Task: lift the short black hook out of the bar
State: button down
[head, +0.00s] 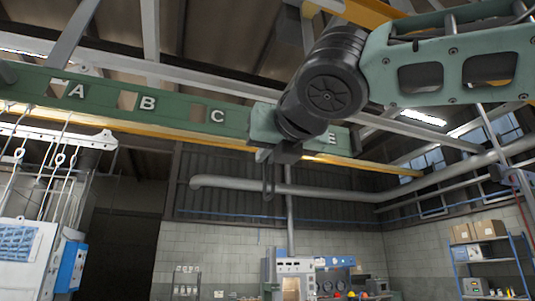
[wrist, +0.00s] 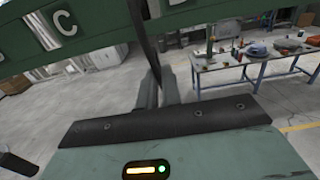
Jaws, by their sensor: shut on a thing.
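The green bar (head: 172,107) with lettered openings runs across the upper part of the head view. Letters A, B, C and E show; the stretch between C and E is behind my arm. The black hook (head: 268,183) hangs below the bar there, beside my gripper (head: 284,153). In the wrist view my gripper (wrist: 155,88) is shut on the dark stem of the hook (wrist: 139,22), which rises in front of the bar (wrist: 95,22), right of the C. Whether the hook's top still sits in the bar is hidden.
Several pale hooks (head: 18,155) hang on thin rods at the far left, above a white cabinet (head: 20,250). A yellow beam (head: 165,136) runs behind the bar. Below, a workbench (wrist: 245,70) stands away on open floor. The space under the hook looks clear.

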jog(key=b+v, duration=0.2)
jog(key=v, duration=0.7)
jog(key=shift+s+r, duration=0.3)
jog(key=shift+d, duration=0.1)
